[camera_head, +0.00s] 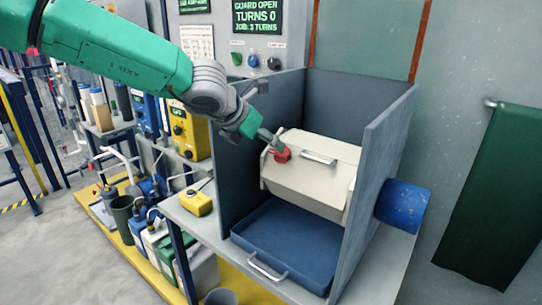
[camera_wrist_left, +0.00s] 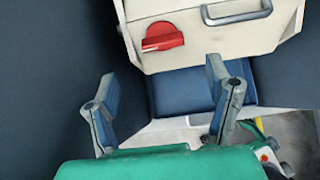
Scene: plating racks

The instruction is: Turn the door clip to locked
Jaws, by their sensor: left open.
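The door clip is a red knob (camera_head: 281,155) on the left part of a cream door (camera_head: 312,170) inside a dark blue-grey cabinet. In the left wrist view the red clip (camera_wrist_left: 163,37) lies nearly level, with its bar pointing right. The cream door (camera_wrist_left: 205,45) carries a grey handle. My left gripper (camera_head: 272,143) is at the clip in the head view. In the left wrist view the gripper (camera_wrist_left: 160,85) is open and empty, with its two fingers spread to either side below the clip. Contact with the clip cannot be told. My right gripper is not in view.
A blue tray (camera_head: 290,245) with a handle sits below the door. The cabinet walls (camera_head: 375,165) stand close on both sides. A blue cylinder (camera_head: 402,206) sticks out on the right. A sign (camera_head: 257,14) reads guard open, turns 0.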

